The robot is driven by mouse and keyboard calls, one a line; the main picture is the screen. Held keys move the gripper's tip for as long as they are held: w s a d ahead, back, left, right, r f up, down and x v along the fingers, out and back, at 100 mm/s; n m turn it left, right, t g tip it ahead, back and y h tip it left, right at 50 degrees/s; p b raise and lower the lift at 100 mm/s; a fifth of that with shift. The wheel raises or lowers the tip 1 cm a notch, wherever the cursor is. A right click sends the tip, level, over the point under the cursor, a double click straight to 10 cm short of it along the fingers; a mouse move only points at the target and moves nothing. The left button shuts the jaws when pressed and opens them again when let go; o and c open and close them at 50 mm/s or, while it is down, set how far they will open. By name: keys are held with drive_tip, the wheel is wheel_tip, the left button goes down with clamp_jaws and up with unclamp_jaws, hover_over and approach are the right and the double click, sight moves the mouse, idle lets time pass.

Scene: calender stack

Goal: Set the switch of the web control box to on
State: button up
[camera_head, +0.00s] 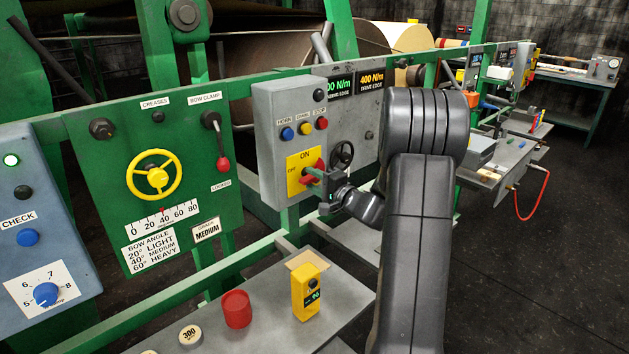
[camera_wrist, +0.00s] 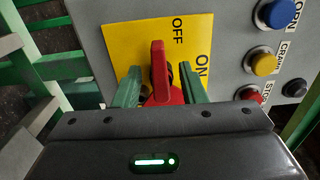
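The web control box (camera_head: 268,140) is a grey box on the green rail. Its yellow switch plate (camera_head: 297,184) has ON at the top and OFF at the left. The red switch handle (camera_wrist: 158,65) lies lengthwise toward the OFF side of the plate in the wrist view. My gripper (camera_head: 316,178) is in front of the switch. In the wrist view its two green fingers (camera_wrist: 160,85) stand on either side of the red handle, with gaps showing at both sides. The head view partly hides the handle behind the fingers.
Blue, yellow and red buttons (camera_head: 304,129) sit above the switch plate. A black handwheel (camera_head: 342,154) is close to the right of my gripper. Below, a grey shelf (camera_head: 262,318) bears a yellow device (camera_head: 306,291) and a red cup (camera_head: 237,309).

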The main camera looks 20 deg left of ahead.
clamp_jaws()
drive_tip(key=shift+m, duration=0.3)
drive_tip(key=m+b, duration=0.2)
drive_tip(key=shift+m, duration=0.3)
drive_tip(key=m, duration=0.3)
drive_tip(key=r+m, duration=0.1)
drive_tip(key=m, duration=0.2)
drive_tip(key=w+m, duration=0.1)
drive_tip(key=m, duration=0.2)
drive_tip(key=shift+d+r+m, duration=0.2)
drive_tip(key=shift+r+m, duration=0.05)
drive_tip(key=shift+m, duration=0.15)
drive_tip(key=m+p, duration=0.1)
drive_tip(key=m, duration=0.1)
drive_tip(key=m+p, duration=0.1)
drive_tip(key=m, duration=0.1)
drive_tip(key=shift+w+d+m, duration=0.15)
drive_tip(key=shift+w+m, duration=0.05)
drive_tip(key=shift+m, duration=0.2)
